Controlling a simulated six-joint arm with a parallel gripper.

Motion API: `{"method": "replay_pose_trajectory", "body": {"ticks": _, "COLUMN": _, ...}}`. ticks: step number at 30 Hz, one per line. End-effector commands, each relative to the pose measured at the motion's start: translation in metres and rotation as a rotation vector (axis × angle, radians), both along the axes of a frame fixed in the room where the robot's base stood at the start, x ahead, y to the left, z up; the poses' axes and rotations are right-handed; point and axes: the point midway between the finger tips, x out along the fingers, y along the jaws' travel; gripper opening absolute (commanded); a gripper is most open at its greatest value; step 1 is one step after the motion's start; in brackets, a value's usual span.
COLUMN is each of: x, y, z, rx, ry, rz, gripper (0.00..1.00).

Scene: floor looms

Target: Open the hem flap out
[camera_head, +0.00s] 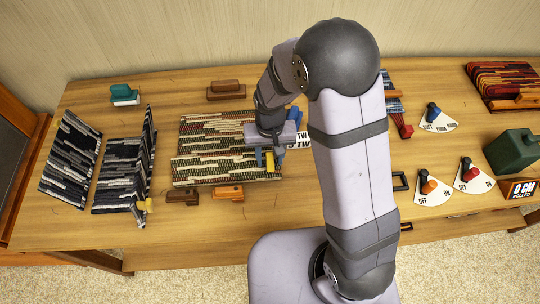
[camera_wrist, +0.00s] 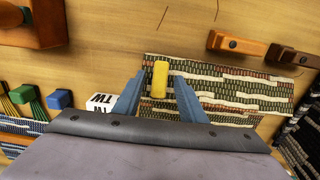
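A striped woven mat in green, cream and red (camera_head: 215,150) lies flat on the bench in the head view and also shows in the wrist view (camera_wrist: 235,92). A yellow tab (camera_wrist: 160,80) stands at its edge; it also shows in the head view (camera_head: 270,161). I cannot tell a separate hem flap from the rest of this mat. My gripper (camera_wrist: 159,84) points down over that edge. Its blue fingers are apart, one on each side of the yellow tab, with visible gaps. My gripper also shows in the head view (camera_head: 268,158), partly hiding the mat's right end.
A dark grey striped piece (camera_head: 120,172) with an upright panel and a yellow tab stands left. Brown (camera_head: 183,197) and orange (camera_head: 229,193) blocks sit before the mat. A white TW block (camera_wrist: 101,102) is close beside my gripper. Switch dials (camera_head: 432,190) lie right.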

Motion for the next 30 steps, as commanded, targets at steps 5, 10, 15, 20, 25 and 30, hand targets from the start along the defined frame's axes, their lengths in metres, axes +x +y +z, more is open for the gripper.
{"method": "replay_pose_trajectory", "body": {"ticks": 5, "x": 0.0, "y": 0.0, "z": -0.003, "rx": 0.0, "ry": 0.001, "rz": 0.0, "gripper": 0.38}}
{"method": "replay_pose_trajectory", "body": {"ticks": 10, "x": 0.0, "y": 0.0, "z": -0.003, "rx": 0.0, "ry": 0.0, "rz": 0.0, "gripper": 0.33}}
{"method": "replay_pose_trajectory", "body": {"ticks": 15, "x": 0.0, "y": 0.0, "z": -0.002, "rx": 0.0, "ry": 0.0, "rz": 0.0, "gripper": 0.0}}
{"method": "replay_pose_trajectory", "body": {"ticks": 20, "x": 0.0, "y": 0.0, "z": -0.002, "rx": -0.001, "ry": -0.004, "rz": 0.0, "gripper": 0.0}}
{"method": "replay_pose_trajectory", "body": {"ticks": 25, "x": -0.005, "y": -0.001, "z": -0.003, "rx": -0.006, "ry": -0.058, "rz": -0.001, "gripper": 0.0}}
{"method": "replay_pose_trajectory", "body": {"ticks": 30, "x": -0.012, "y": 0.0, "z": -0.003, "rx": -0.004, "ry": -0.15, "rz": 0.003, "gripper": 0.0}}
